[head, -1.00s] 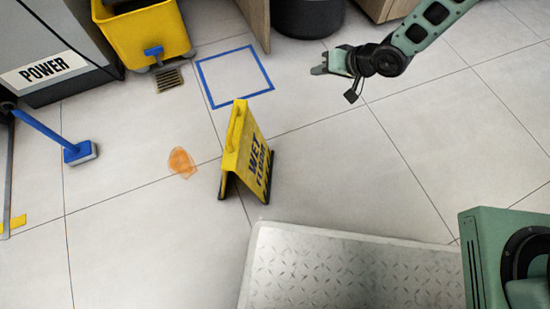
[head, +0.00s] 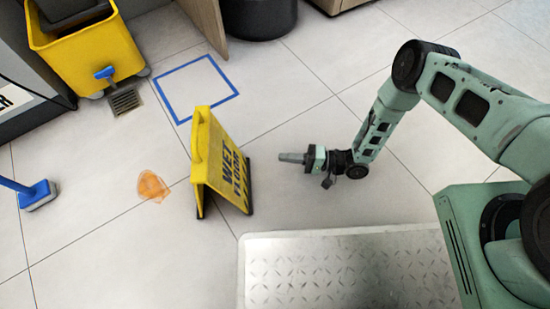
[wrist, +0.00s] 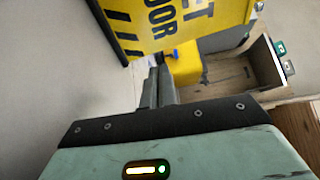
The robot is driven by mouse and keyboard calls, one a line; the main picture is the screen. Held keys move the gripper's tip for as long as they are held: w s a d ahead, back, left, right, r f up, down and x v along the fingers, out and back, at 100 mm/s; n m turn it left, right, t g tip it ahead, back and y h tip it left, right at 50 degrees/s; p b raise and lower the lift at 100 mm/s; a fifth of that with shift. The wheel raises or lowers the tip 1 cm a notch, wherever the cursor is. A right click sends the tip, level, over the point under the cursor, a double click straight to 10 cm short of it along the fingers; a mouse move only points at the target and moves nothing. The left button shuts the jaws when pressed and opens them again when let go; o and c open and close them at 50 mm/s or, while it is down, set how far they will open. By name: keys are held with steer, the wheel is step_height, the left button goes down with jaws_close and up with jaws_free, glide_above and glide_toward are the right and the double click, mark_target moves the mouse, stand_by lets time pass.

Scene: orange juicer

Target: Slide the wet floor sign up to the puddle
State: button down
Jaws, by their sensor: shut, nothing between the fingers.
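The yellow wet floor sign (head: 228,165) stands upright like a tent on the tiles in the head view, its lettered face turned to the right. The orange puddle (head: 152,186) lies on the floor to the left of the sign, with a strip of bare tile between them. My gripper (head: 284,157) is shut and empty, to the right of the sign, pointing left at its lettered face with a gap between. In the wrist view the shut fingers (wrist: 157,88) point toward the sign (wrist: 160,22), which fills the top. The sign's far side is hidden.
A grey tread-plate platform (head: 345,270) lies in front of the sign. A blue taped square (head: 196,90) is on the floor behind. Tiles around the puddle are clear.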

mark_target(239, 172)
steer(key=a+b, duration=0.1)
steer(key=a, duration=0.1)
steer(key=a+b, duration=0.1)
steer(key=a, duration=0.2)
steer(key=w+a+b, duration=0.1)
steer(key=a, duration=0.2)
steer(key=shift+a+f+b, duration=0.2)
steer(key=shift+a+b, duration=0.05)
steer(key=shift+b, duration=0.15)
steer(key=shift+s+a+b, duration=0.55)
steer(key=shift+s+a, duration=0.25)
steer(key=shift+a, duration=0.15)
steer(key=shift+s+a+r, duration=0.2)
steer(key=shift+s+a, duration=0.2)
steer(key=shift+a, duration=0.15)
steer(key=s+a, duration=0.2)
steer(key=a, duration=0.1)
steer(key=shift+s+a, duration=0.3)
steer(key=shift+s, duration=0.1)
steer(key=shift+w+b, duration=0.1)
steer(key=shift+b, duration=0.2)
